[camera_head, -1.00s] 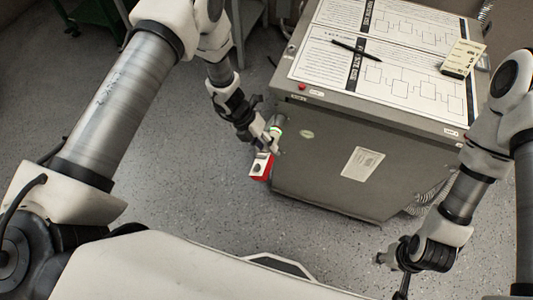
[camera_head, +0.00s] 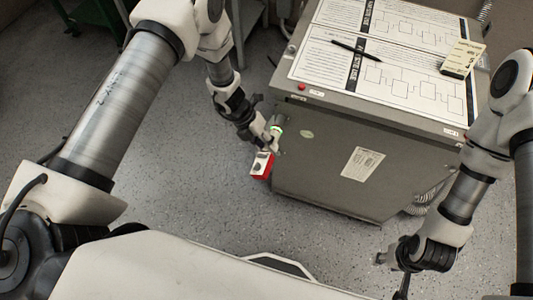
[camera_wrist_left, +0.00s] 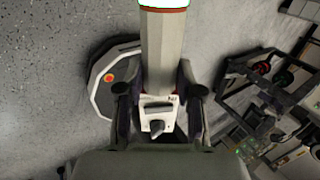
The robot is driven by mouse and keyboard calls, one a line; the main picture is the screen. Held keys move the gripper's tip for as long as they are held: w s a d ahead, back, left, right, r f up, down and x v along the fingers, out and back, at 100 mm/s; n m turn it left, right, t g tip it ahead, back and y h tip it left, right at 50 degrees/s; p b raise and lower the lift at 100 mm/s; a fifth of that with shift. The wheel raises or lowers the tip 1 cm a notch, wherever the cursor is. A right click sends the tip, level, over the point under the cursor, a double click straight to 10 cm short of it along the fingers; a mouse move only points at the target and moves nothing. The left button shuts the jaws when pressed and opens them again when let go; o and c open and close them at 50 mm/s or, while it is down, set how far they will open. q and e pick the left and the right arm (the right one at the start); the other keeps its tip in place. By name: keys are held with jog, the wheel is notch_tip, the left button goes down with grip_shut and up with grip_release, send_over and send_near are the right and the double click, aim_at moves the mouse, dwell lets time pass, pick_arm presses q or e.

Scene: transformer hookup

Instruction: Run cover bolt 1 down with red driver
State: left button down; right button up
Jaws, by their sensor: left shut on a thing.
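The red driver (camera_head: 262,166), with a red and white box-shaped end and a lit green ring, is in my left gripper (camera_head: 269,143) beside the left side of the grey cabinet. In the left wrist view its pale body (camera_wrist_left: 166,45) runs up between the fingers of my left gripper (camera_wrist_left: 160,95), which is shut on it. A dial shows on its near end, and a green-edged glow at the top. The driver's tip and cover bolt 1 cannot be made out. My right gripper (camera_head: 384,259) is low in front of the cabinet; its finger opening is too small to tell.
The grey cabinet (camera_head: 320,150) has printed sheets (camera_head: 385,75), a black pen (camera_head: 357,50) and a yellow note block (camera_head: 463,58) on top. A red button (camera_head: 302,87) is near its front left corner. A ribbed hose (camera_head: 425,200) lies at lower right.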

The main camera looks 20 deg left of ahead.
aim_at(261, 156)
dwell(0.7)
pick_arm(q)
jog(key=shift+s+a, duration=0.1)
jog(key=shift+s, duration=2.1)
